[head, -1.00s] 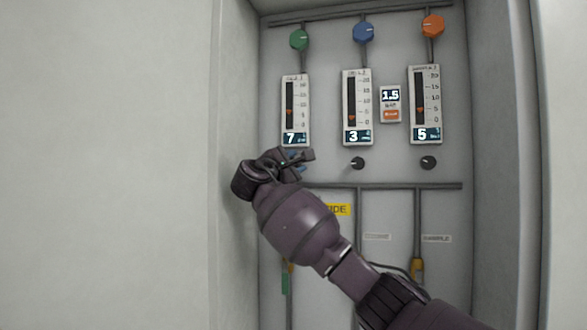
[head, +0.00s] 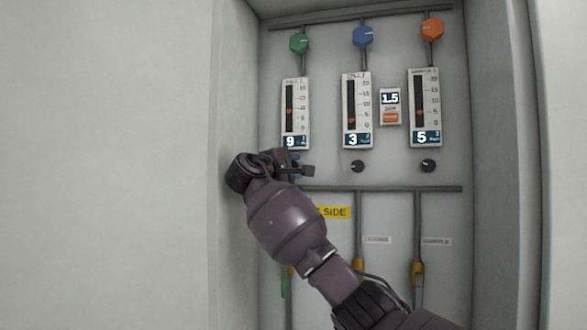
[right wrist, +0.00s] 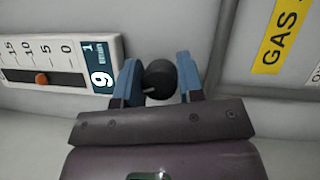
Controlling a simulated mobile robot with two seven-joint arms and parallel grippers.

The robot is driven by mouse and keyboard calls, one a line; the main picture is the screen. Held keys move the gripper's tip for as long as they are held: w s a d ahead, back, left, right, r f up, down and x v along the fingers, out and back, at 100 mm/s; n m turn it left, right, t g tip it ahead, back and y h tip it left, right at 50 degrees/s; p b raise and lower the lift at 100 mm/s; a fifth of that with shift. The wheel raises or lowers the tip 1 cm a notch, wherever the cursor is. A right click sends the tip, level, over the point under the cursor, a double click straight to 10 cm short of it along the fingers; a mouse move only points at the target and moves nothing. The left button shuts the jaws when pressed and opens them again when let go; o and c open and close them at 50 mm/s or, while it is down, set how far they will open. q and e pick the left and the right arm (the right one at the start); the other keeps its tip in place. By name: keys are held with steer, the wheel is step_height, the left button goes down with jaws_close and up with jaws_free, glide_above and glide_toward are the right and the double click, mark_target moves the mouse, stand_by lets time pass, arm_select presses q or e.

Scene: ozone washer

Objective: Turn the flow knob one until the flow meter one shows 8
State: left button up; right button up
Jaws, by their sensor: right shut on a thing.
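Flow meter one (head: 295,108) is the leftmost meter on the panel, and its display reads 9. It also shows sideways in the right wrist view (right wrist: 62,52), with the 9 and an orange float. Flow knob one (right wrist: 161,80) is black and sits between the blue fingers of my right gripper (right wrist: 157,66), which is shut on it. In the head view my right gripper (head: 293,164) is just below flow meter one, and the wrist hides the knob. My left gripper is in neither view.
Two more meters (head: 357,105) (head: 425,102) read 3 and 5, with black knobs (head: 357,166) (head: 428,165) below them. A small 1.5 display (head: 390,98) sits between them. Green, blue and orange valves (head: 299,42) line the top. Cabinet walls (head: 238,110) bound the panel.

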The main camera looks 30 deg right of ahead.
steer(key=o, duration=0.9)
